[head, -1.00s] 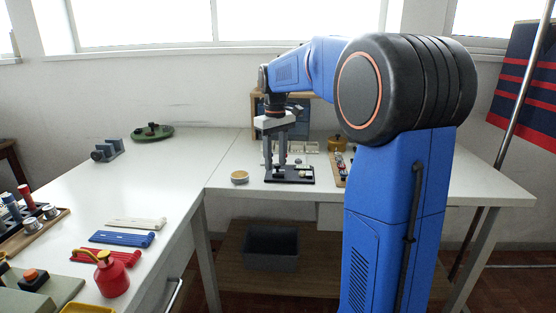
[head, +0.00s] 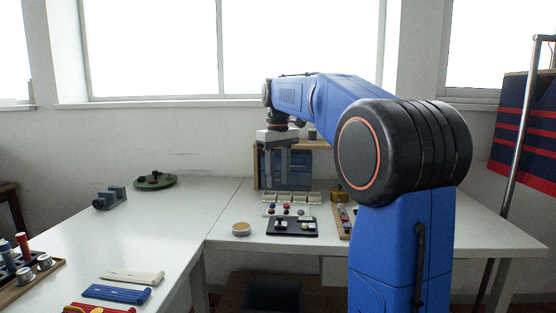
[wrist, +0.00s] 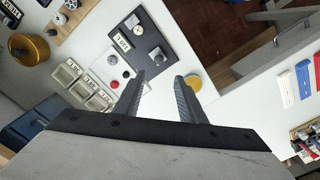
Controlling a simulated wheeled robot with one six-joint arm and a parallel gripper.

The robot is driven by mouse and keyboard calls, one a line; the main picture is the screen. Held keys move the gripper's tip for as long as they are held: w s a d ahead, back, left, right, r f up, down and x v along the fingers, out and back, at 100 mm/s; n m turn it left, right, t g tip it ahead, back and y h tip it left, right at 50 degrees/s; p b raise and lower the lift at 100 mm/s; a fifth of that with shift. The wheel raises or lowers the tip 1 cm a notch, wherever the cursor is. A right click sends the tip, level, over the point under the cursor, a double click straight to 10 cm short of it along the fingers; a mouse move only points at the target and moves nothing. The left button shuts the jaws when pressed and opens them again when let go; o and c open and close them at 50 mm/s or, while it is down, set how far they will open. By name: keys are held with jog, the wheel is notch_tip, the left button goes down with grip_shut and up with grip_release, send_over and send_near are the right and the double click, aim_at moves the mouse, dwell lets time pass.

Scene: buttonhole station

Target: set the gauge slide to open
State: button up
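A dark panel (head: 292,228) lies flat on the right-hand table, with small pale and grey fittings on it. In the wrist view the panel (wrist: 150,32) carries a white block (wrist: 132,20), a silver round knob (wrist: 156,53), and a white label (wrist: 121,42) too small to read surely. I cannot tell which fitting is the gauge slide or how it is set. My gripper (head: 277,178) hangs pointing down, above and apart from the panel. In the wrist view its two fingers (wrist: 160,82) stand apart with nothing between them.
A yellow round tin (head: 241,229) stands left of the panel. Several pale trays (head: 292,197) lie behind it, with a blue box (head: 290,165) at the back. A brass pot (head: 338,193) and a wooden strip with small parts (head: 344,218) are on the right.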

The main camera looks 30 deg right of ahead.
notch_tip(320, 180, up, 6)
jog(key=shift+f, duration=0.1)
dwell(0.6)
jog(key=s+a+f+t, duration=0.1)
jog(key=s+a+f, duration=0.2)
jog(key=s, duration=0.3)
jog(key=s+a+f+m+t, duration=0.1)
jog(key=s+a+f, duration=0.1)
jog(key=s+f, duration=0.3)
jog(key=s+a+f+t, duration=0.1)
jog(key=s+a+f, duration=0.15)
jog(key=s, duration=0.45)
jog(key=s+a+f+m+t, duration=0.1)
jog(key=s+a+f, duration=0.3)
jog(key=s+f, duration=1.1)
notch_tip(320, 180, down, 3)
jog(key=shift+r+t, duration=0.15)
jog(key=shift+t, duration=0.25)
jog(key=shift+a, duration=0.1)
dwell(0.5)
